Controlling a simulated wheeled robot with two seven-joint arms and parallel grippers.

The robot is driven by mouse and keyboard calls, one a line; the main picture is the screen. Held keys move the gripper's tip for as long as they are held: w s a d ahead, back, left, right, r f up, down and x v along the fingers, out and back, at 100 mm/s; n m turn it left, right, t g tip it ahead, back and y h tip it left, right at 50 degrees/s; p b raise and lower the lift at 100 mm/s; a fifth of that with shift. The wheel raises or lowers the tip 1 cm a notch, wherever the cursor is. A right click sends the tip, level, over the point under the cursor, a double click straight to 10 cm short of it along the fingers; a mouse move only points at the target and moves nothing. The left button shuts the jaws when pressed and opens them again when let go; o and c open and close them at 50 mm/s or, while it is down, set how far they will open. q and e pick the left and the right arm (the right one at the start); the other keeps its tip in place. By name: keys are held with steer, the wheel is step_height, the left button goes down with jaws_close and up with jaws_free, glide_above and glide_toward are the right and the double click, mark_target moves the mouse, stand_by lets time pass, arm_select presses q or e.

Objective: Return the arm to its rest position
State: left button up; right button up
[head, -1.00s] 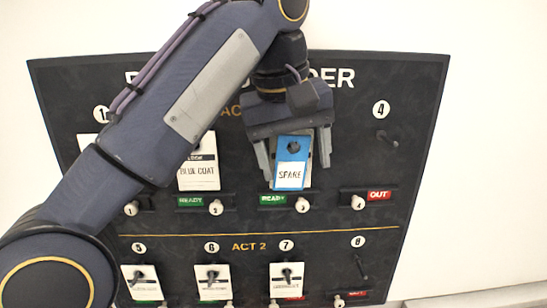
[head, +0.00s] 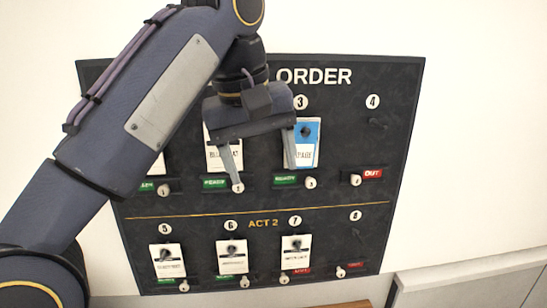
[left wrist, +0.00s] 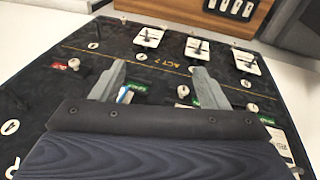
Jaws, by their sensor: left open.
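My left gripper (head: 263,175) is open and empty in front of the dark order board (head: 345,215). Its fingers point down, one over the white card (head: 228,158) on hook 2 and the other at the left edge of the blue and white spare card (head: 310,132). The spare card hangs on hook 3, and I cannot tell whether the finger touches it. In the left wrist view the open fingers (left wrist: 157,88) stand over the board, with a sliver of the blue card (left wrist: 125,95) beside one finger. My right gripper is not in view.
Hook 4 (head: 377,123) is bare, with a red OUT label (head: 373,174) below it. Three white cards hang in the lower row, including one at 7 (head: 296,250). A pale cabinet (head: 465,285) stands at lower right. The wall right of the board is clear.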

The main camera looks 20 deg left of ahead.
arm_select(q)
steer(key=a+f+m+h+b, duration=0.1)
steer(key=a+f, duration=0.4)
steer(key=f, duration=0.3)
steer(key=s+f+m+t+b, duration=0.1)
steer(key=s+f, duration=0.4)
steer(key=f, duration=0.4)
steer(key=s+f+m+h+b, duration=0.1)
steer(key=s+f, duration=0.4)
steer(key=f, duration=0.5)
steer(key=s+d+f+m+t+b, duration=0.1)
steer(key=s+f, duration=0.4)
steer(key=f, duration=0.5)
steer(key=shift+s+t+h, duration=0.25)
steer(key=shift+t+h, duration=0.05)
